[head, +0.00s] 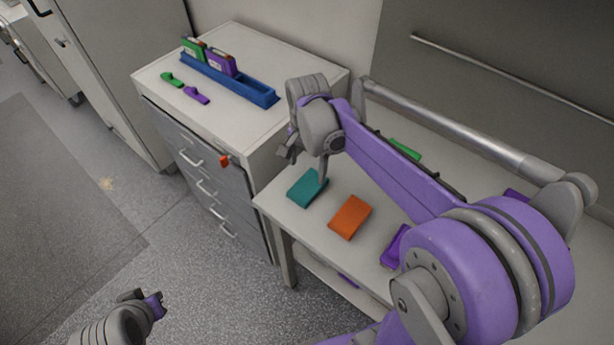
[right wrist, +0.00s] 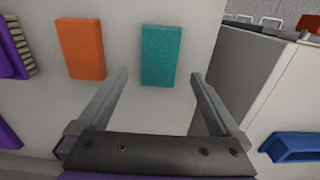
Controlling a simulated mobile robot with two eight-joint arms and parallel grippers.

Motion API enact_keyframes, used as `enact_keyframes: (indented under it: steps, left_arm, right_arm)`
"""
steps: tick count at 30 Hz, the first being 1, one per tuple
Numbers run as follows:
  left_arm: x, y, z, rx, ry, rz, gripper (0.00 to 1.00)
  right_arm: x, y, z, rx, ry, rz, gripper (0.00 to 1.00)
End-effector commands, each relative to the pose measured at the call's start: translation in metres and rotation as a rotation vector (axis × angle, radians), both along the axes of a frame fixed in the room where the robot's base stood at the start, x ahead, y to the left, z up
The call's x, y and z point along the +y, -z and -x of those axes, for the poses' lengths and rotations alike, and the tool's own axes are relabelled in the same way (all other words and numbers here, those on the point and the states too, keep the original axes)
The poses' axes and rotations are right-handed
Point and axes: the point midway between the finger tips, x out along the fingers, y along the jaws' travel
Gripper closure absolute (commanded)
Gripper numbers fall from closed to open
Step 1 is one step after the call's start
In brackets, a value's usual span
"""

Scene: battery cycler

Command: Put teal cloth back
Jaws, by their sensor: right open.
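The teal cloth (head: 306,188) is a flat rectangular block lying on the white table, near its left end. It also shows in the right wrist view (right wrist: 161,55), upper middle. My right gripper (head: 306,165) is over the left end of the table, close to the cloth. In the right wrist view its two fingers (right wrist: 160,95) are spread, with nothing between them, and the cloth lies just beyond their tips. My left gripper (head: 150,299) is at the lower left of the head view, over the floor, away from the table; its jaws are too small to judge.
An orange block (head: 350,217) lies right of the teal cloth. A purple item (head: 394,246) is farther right, and a green item (head: 405,149) lies behind. A drawer cabinet (head: 290,43) stands left, holding a blue rack (head: 228,82) with green and purple pieces, plus two loose clips.

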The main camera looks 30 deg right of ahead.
Motion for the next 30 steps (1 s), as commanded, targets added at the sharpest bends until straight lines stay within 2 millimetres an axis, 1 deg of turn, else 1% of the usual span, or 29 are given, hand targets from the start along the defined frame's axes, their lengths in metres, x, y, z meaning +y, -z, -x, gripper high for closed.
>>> enact_keyframes:
  steps: [1, 3, 6, 9, 12, 14, 17, 21, 24, 27, 30]
  left_arm:
    - [0.0, -0.002, -0.001, -0.002, 0.0, 0.0, 1.0]
    - [0.0, -0.002, -0.001, -0.003, 0.0, 0.0, 1.0]
    - [0.0, -0.003, -0.002, -0.003, 0.0, 0.0, 1.0]
    - [0.0, -0.003, -0.002, -0.004, 0.0, 0.0, 1.0]
    - [0.0, -0.003, -0.002, -0.004, 0.0, 0.0, 1.0]
    - [0.0, -0.003, -0.002, -0.003, 0.0, 0.0, 1.0]
    - [0.0, -0.003, -0.002, -0.003, 0.0, 0.0, 1.0]
    - [0.0, -0.003, -0.002, -0.003, 0.0, 0.0, 1.0]
    - [0.0, -0.003, -0.002, -0.003, 0.0, 0.0, 1.0]
    - [0.0, -0.003, -0.002, -0.003, 0.0, 0.0, 1.0]
    - [0.0, -0.003, -0.002, -0.003, 0.0, 0.0, 1.0]
  right_arm:
    - [0.0, -0.011, 0.0, -0.001, 0.0, 0.0, 0.0]
    - [0.0, -0.022, 0.0, 0.0, 0.0, 0.0, 0.0]
    - [0.0, -0.032, 0.0, 0.0, 0.0, 0.0, 0.0]
    - [0.001, -0.038, 0.002, -0.006, -0.015, 0.001, 0.0]
    - [0.008, -0.038, 0.013, -0.042, -0.098, 0.009, 0.0]
    - [0.015, -0.037, 0.025, -0.082, -0.192, 0.02, 0.0]
    - [0.03, -0.03, 0.05, -0.172, -0.402, 0.055, 0.0]
    - [0.047, -0.013, 0.085, -0.301, -0.715, 0.136, 0.0]
    - [0.056, 0.001, 0.105, -0.374, -0.902, 0.202, 0.0]
    - [0.062, 0.012, 0.118, -0.425, -1.038, 0.259, 0.0]
    - [0.065, 0.018, 0.124, -0.454, -1.117, 0.297, 0.0]
